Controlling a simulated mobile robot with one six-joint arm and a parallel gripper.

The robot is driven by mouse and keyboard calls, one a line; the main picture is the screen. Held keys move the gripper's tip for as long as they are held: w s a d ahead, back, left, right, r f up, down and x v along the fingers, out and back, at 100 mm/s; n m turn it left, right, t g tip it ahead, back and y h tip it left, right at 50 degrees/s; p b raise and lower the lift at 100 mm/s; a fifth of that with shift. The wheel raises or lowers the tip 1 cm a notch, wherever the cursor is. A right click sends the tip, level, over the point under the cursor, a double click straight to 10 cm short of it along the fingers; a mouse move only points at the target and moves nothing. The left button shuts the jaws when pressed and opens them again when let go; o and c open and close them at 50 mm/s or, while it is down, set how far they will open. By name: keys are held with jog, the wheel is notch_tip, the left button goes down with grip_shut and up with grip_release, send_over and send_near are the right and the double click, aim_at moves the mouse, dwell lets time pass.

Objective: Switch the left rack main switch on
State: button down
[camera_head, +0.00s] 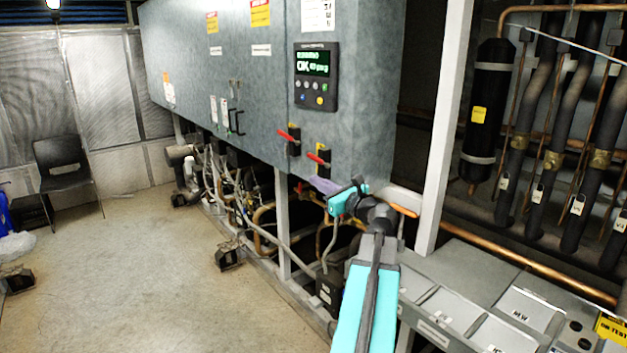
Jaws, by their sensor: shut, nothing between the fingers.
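Two rotary switches with red handles sit low on the front of the grey-blue cabinet. I take the left one (293,141) to be the left rack main switch; its red handle slants down to the right. The right switch (322,161) has a similar slanted handle. My gripper (330,189), at the end of the cyan and black arm, is below and to the right of both switches, near the cabinet's lower edge. It is shut and empty, apart from both handles. Its fingertips are small and hard to make out.
A controller with a lit green display (315,77) is above the switches. Pipes and a grey post (282,225) stand below the cabinet. A white upright post (445,130) is right of my arm. The floor (130,270) at left is mostly open, with a black chair (63,165) behind.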

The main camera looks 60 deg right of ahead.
jog(key=b+v, duration=0.2)
jog(key=v, duration=0.5)
jog(key=shift+a, duration=0.2)
dwell(0.4)
